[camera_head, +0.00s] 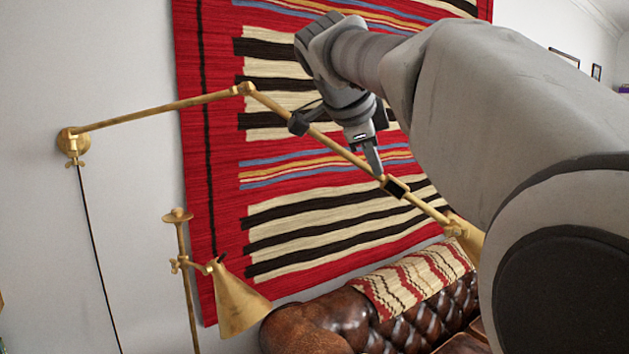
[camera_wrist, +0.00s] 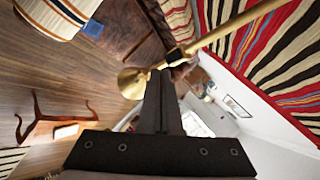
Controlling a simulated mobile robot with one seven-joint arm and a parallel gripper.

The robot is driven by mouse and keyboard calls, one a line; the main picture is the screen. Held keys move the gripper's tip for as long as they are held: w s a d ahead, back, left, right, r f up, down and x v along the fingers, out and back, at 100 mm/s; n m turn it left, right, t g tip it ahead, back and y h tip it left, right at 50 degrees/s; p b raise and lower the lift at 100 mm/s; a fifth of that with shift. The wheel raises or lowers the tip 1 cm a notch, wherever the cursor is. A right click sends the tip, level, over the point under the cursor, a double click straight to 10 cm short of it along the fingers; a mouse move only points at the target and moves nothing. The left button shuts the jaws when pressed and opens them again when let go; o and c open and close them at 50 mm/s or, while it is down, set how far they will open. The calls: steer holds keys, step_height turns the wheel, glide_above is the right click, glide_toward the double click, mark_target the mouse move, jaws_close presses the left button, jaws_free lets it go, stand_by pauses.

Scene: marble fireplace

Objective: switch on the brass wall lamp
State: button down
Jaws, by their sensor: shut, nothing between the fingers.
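The brass wall lamp has a round wall mount (camera_head: 73,141) at the left and a jointed brass arm (camera_head: 165,108) that bends down to the right. A small black block (camera_head: 396,188) sits on the lower arm; a dark block also shows in the wrist view (camera_wrist: 177,55). The brass shade (camera_head: 467,236) is partly hidden behind my arm, and no glow shows. My gripper (camera_head: 376,172) is shut and empty, its tips close to the lower arm just up-left of the block. In the wrist view my fingers (camera_wrist: 162,75) are together near the block; I cannot tell whether they touch.
A second brass lamp (camera_head: 238,305) stands at the lower left. A striped red rug (camera_head: 300,215) hangs on the wall behind the lamp arm. A brown leather sofa (camera_head: 335,325) with a patterned throw (camera_head: 410,285) is below. A dark cord (camera_head: 96,255) hangs from the mount.

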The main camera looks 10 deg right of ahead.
steer(key=shift+w+v, duration=0.2)
steer(key=shift+v, duration=1)
steer(key=shift+a+r, duration=0.1)
steer(key=s+a+f+n+y, duration=0.3)
steer(key=s+f+n, duration=0.7)
steer(key=f, duration=0.4)
steer(key=s+a+f+n+y, duration=0.3)
steer(key=s+a+f+n, duration=0.1)
steer(key=s+f+n, duration=0.7)
step_height(320, 180, down, 3)
steer(key=s, duration=0.2)
steer(key=shift+s+n+g, duration=0.3)
steer(key=shift+g, duration=0.1)
